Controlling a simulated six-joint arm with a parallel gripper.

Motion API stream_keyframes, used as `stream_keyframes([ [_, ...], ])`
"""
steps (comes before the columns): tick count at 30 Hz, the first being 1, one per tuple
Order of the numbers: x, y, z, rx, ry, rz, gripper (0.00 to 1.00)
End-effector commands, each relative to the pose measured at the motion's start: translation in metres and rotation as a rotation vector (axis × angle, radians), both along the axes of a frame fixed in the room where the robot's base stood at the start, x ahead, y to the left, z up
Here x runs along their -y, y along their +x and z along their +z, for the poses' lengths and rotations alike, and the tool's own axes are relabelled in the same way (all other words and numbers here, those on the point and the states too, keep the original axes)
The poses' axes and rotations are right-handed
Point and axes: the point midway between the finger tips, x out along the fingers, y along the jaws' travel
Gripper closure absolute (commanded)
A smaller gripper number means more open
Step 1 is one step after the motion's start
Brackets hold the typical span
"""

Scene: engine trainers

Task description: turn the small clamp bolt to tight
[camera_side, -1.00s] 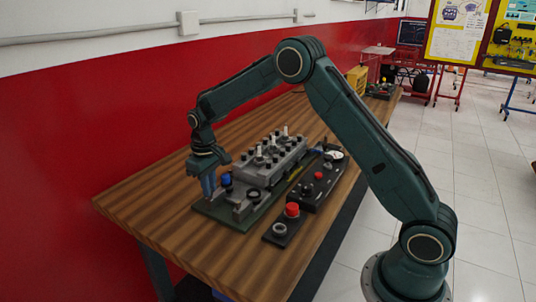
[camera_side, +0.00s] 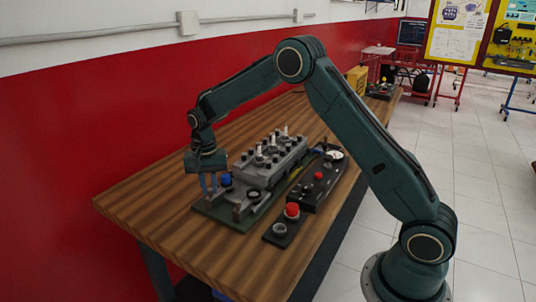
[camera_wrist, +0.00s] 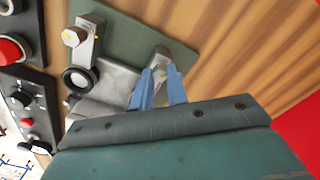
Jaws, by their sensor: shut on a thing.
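The small clamp bolt (camera_wrist: 161,71) stands on a grey clamp arm (camera_wrist: 161,54) in the wrist view, with a yellow mark near it. My gripper (camera_wrist: 163,73) has its two blue fingers around the bolt and is shut on it. In the side view my gripper (camera_side: 210,192) points straight down at the left end of the green base plate (camera_side: 236,222). The fingers hide the bolt there. A second, larger-looking bolt head (camera_wrist: 74,37) with a yellow mark sits on another grey clamp in the wrist view.
The grey engine block (camera_side: 270,162) with several upright posts stands behind the clamps. A blue cap (camera_side: 226,180) is close to my fingers. A black panel (camera_side: 282,231) with a red button (camera_side: 292,210) lies in front. The wooden table (camera_side: 150,207) is clear at left.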

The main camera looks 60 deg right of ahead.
Motion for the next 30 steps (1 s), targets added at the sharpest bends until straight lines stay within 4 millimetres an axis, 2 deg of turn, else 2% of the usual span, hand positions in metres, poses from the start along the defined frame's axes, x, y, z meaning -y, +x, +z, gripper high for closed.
stream_keyframes([
  [18,0.0002,0.0007,0.0011,0.004,0.000,-0.550,1.00],
  [30,0.0003,0.0008,0.0011,0.004,0.000,-0.701,1.00],
])
